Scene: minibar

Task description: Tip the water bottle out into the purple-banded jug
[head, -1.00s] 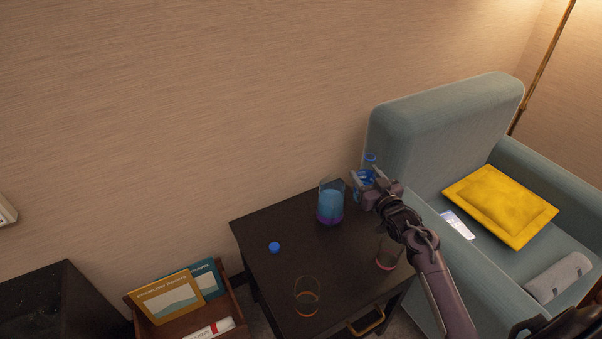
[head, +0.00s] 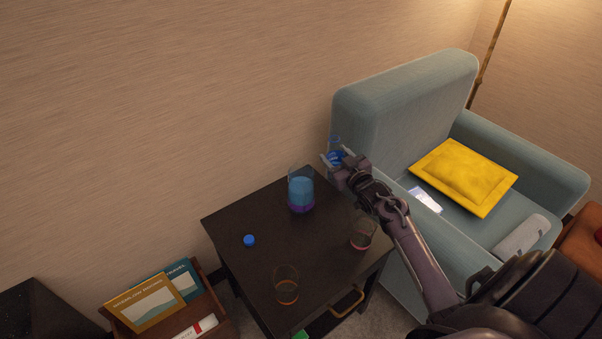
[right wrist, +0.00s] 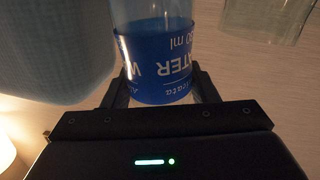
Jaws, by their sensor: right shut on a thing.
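The jug (head: 301,190) stands upright on the dark side table, clear glass with a purple band at its base and a blue body or filling. My right gripper (head: 338,161) is shut on the clear water bottle (head: 335,143), behind and right of the jug and apart from it. The bottle looks about upright, above the table's back right corner. In the right wrist view its blue label (right wrist: 157,62) sits between the fingers; the lettering appears upside down. Clear glass, likely the jug (right wrist: 262,18), shows at that view's top right. My left gripper is not in view.
The side table (head: 255,270) also bears a blue cap (head: 249,240), a glass with an orange base (head: 286,285) and a glass with a pinkish base (head: 362,235). An armchair (head: 395,105) stands close on the right. A magazine box (head: 215,312) is at the lower left.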

